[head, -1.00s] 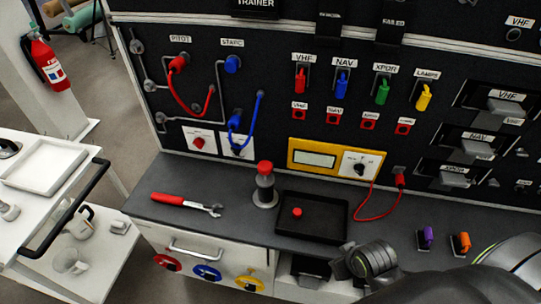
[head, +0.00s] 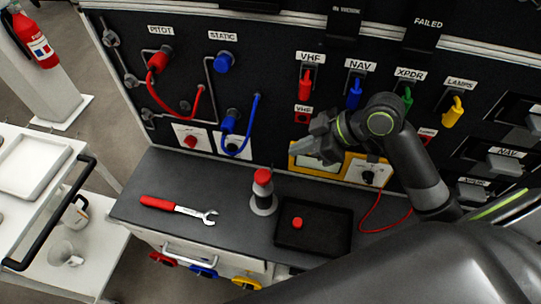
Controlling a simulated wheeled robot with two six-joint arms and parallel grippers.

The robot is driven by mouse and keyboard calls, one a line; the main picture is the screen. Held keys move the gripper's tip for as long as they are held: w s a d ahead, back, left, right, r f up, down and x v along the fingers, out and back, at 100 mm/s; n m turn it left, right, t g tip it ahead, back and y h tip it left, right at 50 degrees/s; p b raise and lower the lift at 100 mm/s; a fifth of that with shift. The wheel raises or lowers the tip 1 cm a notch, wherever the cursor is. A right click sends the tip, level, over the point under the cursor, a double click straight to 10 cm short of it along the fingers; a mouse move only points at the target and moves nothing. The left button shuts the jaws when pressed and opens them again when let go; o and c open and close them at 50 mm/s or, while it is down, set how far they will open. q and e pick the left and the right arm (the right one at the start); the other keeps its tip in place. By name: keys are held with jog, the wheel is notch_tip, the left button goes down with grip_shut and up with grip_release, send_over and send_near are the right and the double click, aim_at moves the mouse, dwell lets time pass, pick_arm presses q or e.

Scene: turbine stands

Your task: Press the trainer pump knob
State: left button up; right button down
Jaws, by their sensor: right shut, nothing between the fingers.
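A small grey cylinder with a red knob on top (head: 263,176) stands upright on the dark bench (head: 160,180), on a round light base (head: 263,205). My right gripper (head: 298,148) is shut and empty. It is in front of the trainer panel, above and to the right of the red knob in the picture, and apart from it. My right arm comes in from the right and hides part of the yellow meter (head: 355,170) and some switches. My left gripper is not in view.
A black tray (head: 335,250) with a red cap (head: 297,223) lies right of the cylinder. A red-handled wrench (head: 175,208) lies to the left. Red and blue hoses and a red knob on a white plate (head: 191,141) are on the panel. Bench between wrench and cylinder is clear.

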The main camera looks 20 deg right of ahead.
jog(key=p, duration=0.1)
send_over(258, 174)
jog(key=s+d, duration=0.2)
jog(key=f, duration=0.7)
jog(key=shift+w+d, duration=0.1)
jog(key=shift+w, duration=0.1)
notch_tip(258, 174, down, 3)
jog(key=shift+f+p, duration=0.1)
jog(key=shift+p, duration=0.5)
jog(key=shift+d+f, duration=0.1)
jog(key=shift+f, duration=0.3)
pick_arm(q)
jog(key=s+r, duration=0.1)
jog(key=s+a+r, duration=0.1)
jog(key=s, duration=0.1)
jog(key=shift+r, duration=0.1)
